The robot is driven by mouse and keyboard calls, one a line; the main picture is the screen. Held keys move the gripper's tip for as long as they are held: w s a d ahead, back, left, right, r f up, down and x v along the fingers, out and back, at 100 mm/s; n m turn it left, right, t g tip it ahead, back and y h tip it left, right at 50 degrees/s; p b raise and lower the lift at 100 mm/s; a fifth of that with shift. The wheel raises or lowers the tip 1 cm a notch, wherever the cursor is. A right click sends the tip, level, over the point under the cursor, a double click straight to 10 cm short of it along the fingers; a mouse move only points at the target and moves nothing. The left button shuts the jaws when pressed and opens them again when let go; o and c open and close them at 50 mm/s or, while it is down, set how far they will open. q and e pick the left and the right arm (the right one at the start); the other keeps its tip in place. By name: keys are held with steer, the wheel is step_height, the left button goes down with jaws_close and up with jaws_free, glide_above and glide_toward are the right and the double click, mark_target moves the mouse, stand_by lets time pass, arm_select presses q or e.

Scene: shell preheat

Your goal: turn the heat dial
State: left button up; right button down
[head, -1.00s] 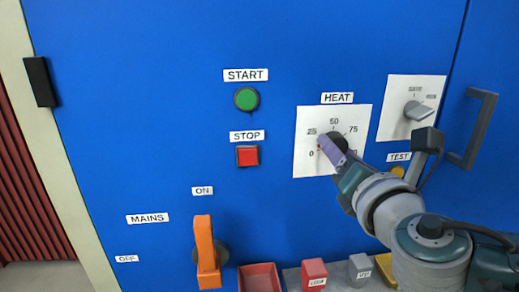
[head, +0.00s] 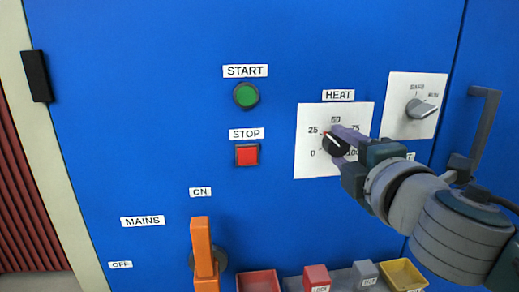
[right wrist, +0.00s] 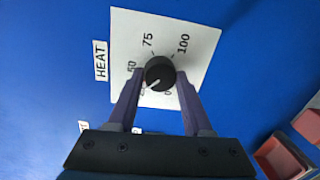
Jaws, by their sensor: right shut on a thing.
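The black heat dial (head: 334,146) sits on a white scale plate (head: 307,168) marked from 0 to 100, under the HEAT label. My right gripper (head: 340,143) is shut on the dial, with one purple finger on each side of it. The right wrist view also shows the dial (right wrist: 159,72) between the fingertips of the gripper (right wrist: 160,82). The dial's white pointer line points close to the 25 mark. The gripper hides part of the right side of the scale in the head view. My left gripper is not in view.
A green START button (head: 246,95) and red STOP button (head: 247,155) are left of the plate. An orange MAINS lever (head: 202,250) stands at ON. A grey selector knob (head: 420,109) and a door handle (head: 481,125) are to the right. Small bins (head: 401,275) line the bottom.

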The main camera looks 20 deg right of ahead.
steer(key=m, duration=0.4)
steer(key=shift+y+b, duration=0.3)
steer(key=m, duration=0.4)
steer(key=shift+d, duration=0.1)
steer(key=m+p, duration=0.1)
steer(key=m, duration=0.3)
steer(key=m+t+p, duration=0.1)
steer(key=m+p, duration=0.1)
steer(key=m, duration=0.2)
steer(key=shift+m+y, duration=0.3)
steer(key=shift+y, duration=0.1)
steer(key=m+p, duration=0.1)
steer(key=m, duration=0.3)
steer(key=shift+p, duration=0.35)
steer(key=m, duration=0.4)
steer(key=shift+p, duration=0.3)
steer(key=m, duration=0.3)
steer(key=shift+f+m+h, duration=0.15)
steer(key=shift+m+h, duration=0.15)
steer(key=shift+m, duration=0.1)
steer(key=shift+m+t, duration=0.3)
steer(key=shift+m, duration=1.8)
